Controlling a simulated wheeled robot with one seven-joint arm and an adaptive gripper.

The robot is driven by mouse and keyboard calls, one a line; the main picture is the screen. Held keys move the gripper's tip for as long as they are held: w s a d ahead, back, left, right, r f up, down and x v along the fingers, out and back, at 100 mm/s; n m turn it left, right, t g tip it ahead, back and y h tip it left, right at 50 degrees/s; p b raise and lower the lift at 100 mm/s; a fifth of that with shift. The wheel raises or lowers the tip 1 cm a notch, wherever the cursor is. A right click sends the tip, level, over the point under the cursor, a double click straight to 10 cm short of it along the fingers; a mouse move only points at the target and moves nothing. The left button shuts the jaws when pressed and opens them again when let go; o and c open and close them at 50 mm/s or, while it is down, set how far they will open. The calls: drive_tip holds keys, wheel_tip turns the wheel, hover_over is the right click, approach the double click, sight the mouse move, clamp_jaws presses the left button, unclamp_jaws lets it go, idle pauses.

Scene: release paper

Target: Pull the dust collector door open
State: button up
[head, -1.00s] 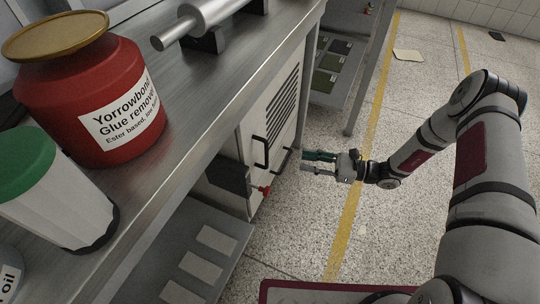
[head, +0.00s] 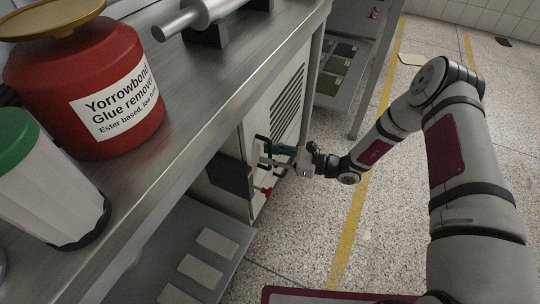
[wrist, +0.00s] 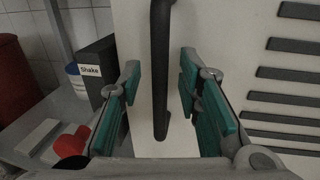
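The dust collector (head: 268,115) is a pale cabinet with dark vent slots under the workbench. Its door (wrist: 215,30) fills much of the wrist view. A black vertical bar handle (wrist: 160,65) stands on the door, and it also shows in the head view (head: 262,142), partly covered by my gripper. My gripper (wrist: 158,85) is open, with its green-padded fingers on either side of the handle's lower part. Gaps show between the handle and both fingers. In the head view my gripper (head: 270,156) is right at the door front.
A red knob (wrist: 72,142) and a dark box labelled "Shake" (wrist: 98,68) lie left of the door. The steel workbench (head: 200,85) overhangs it and carries a red glue remover jar (head: 85,60). Speckled floor (head: 310,220) lies open to the right.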

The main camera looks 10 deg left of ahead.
drive_tip(key=shift+a, duration=0.15)
drive_tip(key=shift+c, duration=0.6)
clamp_jaws()
